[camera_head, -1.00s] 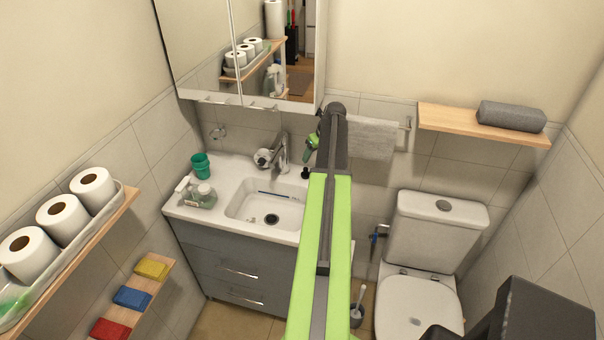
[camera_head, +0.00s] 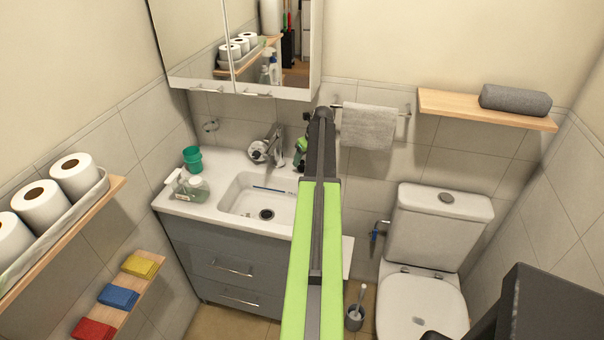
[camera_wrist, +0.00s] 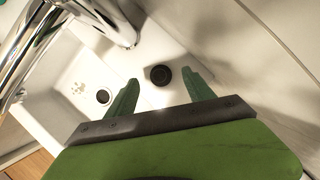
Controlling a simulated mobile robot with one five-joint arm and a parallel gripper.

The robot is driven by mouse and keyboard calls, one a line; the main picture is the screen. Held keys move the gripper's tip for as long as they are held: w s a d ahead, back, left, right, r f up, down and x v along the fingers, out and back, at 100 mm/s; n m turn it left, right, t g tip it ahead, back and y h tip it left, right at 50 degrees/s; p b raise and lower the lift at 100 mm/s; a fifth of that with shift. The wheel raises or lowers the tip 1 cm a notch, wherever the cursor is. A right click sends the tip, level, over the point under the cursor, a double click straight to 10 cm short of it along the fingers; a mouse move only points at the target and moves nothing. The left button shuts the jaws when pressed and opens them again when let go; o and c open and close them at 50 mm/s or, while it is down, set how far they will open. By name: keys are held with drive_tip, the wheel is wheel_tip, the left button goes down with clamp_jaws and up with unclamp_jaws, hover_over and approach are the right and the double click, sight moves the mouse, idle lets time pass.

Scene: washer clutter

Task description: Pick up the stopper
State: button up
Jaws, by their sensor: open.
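The stopper (camera_wrist: 160,75) is a small dark round piece on the white washbasin's rim, in the upper middle of the wrist view. My gripper (camera_wrist: 161,80) is open and empty, its two green fingers pointing toward the counter. In the picture the stopper appears between the fingertips, and neither finger visibly touches it. The height gap is hard to judge. In the head view my gripper (camera_head: 300,150) is at the basin's back right, beside the tap, partly behind my arm. I cannot make out the stopper clearly there.
The chrome tap (camera_head: 267,147) stands just left of my gripper and looms in the wrist view (camera_wrist: 35,50). The basin (camera_head: 240,200) has a dark drain (camera_wrist: 103,97). A green cup (camera_head: 192,159) and soap bottles (camera_head: 188,186) stand left. A towel (camera_head: 368,126) hangs right.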

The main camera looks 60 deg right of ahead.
sight(303, 161)
drive_tip(key=b+x, duration=0.2)
drive_tip(key=x, duration=0.1)
drive_tip(key=shift+f, duration=0.4)
drive_tip(key=shift+r, duration=0.2)
clamp_jaws()
